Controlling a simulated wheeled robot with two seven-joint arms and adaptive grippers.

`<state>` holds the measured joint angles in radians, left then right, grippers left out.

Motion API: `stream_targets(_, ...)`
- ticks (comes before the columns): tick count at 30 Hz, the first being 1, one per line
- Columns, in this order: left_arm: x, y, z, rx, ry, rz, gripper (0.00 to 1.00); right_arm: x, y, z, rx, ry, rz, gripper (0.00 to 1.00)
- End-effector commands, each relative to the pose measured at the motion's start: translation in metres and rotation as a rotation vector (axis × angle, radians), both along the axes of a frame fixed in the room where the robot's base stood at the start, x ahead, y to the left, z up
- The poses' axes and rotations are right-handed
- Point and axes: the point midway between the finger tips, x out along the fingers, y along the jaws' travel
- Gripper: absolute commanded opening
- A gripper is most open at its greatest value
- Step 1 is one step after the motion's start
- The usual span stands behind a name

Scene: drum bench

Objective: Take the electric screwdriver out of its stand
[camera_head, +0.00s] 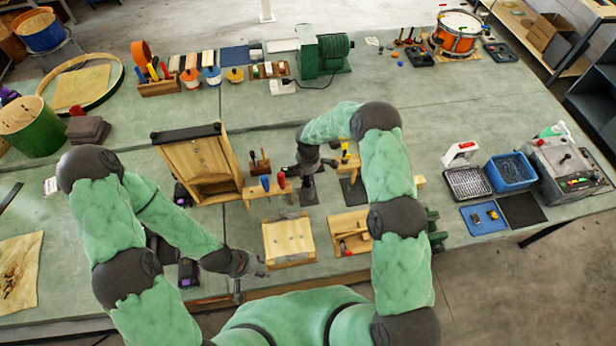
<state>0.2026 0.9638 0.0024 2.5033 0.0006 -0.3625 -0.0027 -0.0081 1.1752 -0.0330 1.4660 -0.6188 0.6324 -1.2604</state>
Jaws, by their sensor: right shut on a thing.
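My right gripper (309,168) is over the middle of the bench, pointing down. It is shut on a dark upright thing that looks like the electric screwdriver (308,183); gripper and arm hide much of it. A dark base or mat (308,197) shows just below it. I cannot tell whether the screwdriver is still seated in its stand. My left gripper (262,268) is low over the front of the bench, just left of a small wooden board, with nothing seen in it. Its fingers are too small to tell open from shut.
A wooden rack with coloured handles (267,192) is close left of my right gripper. A large wooden box (200,165) stands further left. A wooden board (288,240) and a wooden tray (350,218) lie in front. The bench behind (400,95) is mostly clear.

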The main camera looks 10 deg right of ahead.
Motion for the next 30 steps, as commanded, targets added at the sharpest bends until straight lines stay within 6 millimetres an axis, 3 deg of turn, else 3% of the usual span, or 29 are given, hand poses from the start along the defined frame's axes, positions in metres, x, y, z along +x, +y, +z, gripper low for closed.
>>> stream_targets(18, 0.0, 0.0, -0.018, 0.0, 0.0, 0.0, 0.4, 0.002, 0.0, 0.088, 0.0, -0.006, -0.001, 0.0)
stream_targets(30, 0.0, 0.0, -0.02, 0.0, 0.0, 0.0, 0.4, 0.001, 0.0, 0.1, 0.001, -0.003, 0.0, 0.0)
